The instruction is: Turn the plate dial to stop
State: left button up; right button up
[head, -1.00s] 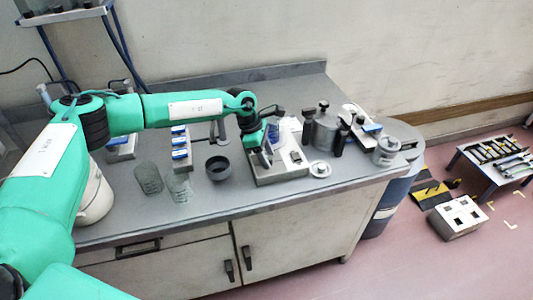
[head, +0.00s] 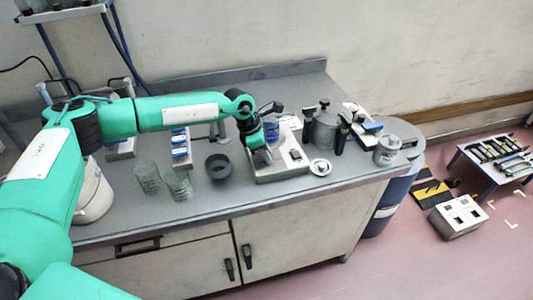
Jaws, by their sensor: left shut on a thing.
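The hot plate (head: 282,170) is a light grey box near the front edge of the bench, right of a dark bowl. My left gripper (head: 267,158) points down at the left part of its top and is shut on the plate dial, which the fingers hide. I cannot read the dial's position. A dark square (head: 295,154) shows on the plate's top to the right of the gripper. My right gripper is not in view.
The bench front (head: 200,208) is clear.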

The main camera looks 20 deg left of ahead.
pick_arm(q)
jog(key=shift+f+n+t+b, duration=0.1)
jog(key=shift+n+t+b, duration=0.3)
jog(key=shift+n, duration=1)
jog(key=n+t+b, duration=0.1)
jog(key=n+b, duration=0.1)
jog(key=n+y+b, duration=0.1)
jog(key=n+b, duration=0.1)
jog(key=shift+s+d+n+t+y, duration=0.15)
jog(key=shift+n+t+y, duration=0.15)
jog(key=shift+n+t, duration=0.1)
jog(key=shift+n+y+b, duration=0.3)
jog(key=shift+n+b, duration=0.5)
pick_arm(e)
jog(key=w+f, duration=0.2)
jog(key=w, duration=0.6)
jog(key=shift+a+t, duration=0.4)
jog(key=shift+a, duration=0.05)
pick_arm(q)
jog(key=shift+r, duration=0.2)
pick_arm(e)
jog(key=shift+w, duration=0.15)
pick_arm(q)
jog(key=o, duration=1)
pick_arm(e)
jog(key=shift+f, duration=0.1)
